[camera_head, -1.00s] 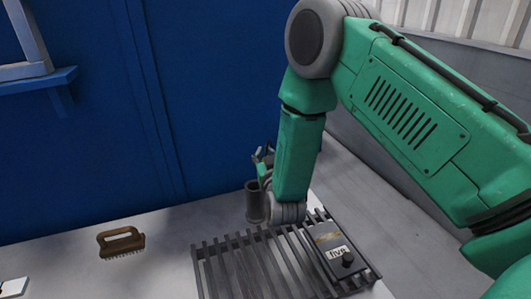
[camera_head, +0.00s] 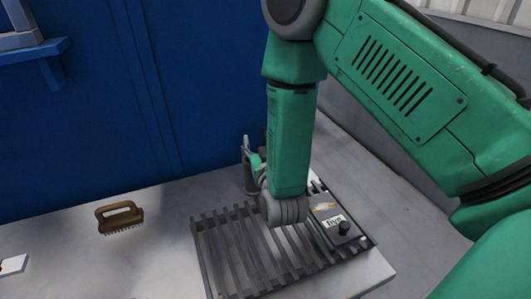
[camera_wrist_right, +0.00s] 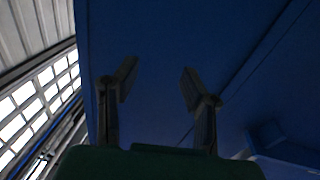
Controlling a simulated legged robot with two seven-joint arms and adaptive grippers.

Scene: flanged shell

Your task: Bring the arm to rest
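My right arm comes in from the right in the head view. My left gripper is not in view.
A dark box with a label (camera_head: 334,225) and a knob lies on the rack's right end. A brown brush (camera_head: 120,217) lies on the left of the table, and a white piece (camera_head: 13,264) at its left edge. A blue wall (camera_head: 100,110) with a shelf (camera_head: 35,50) stands behind.

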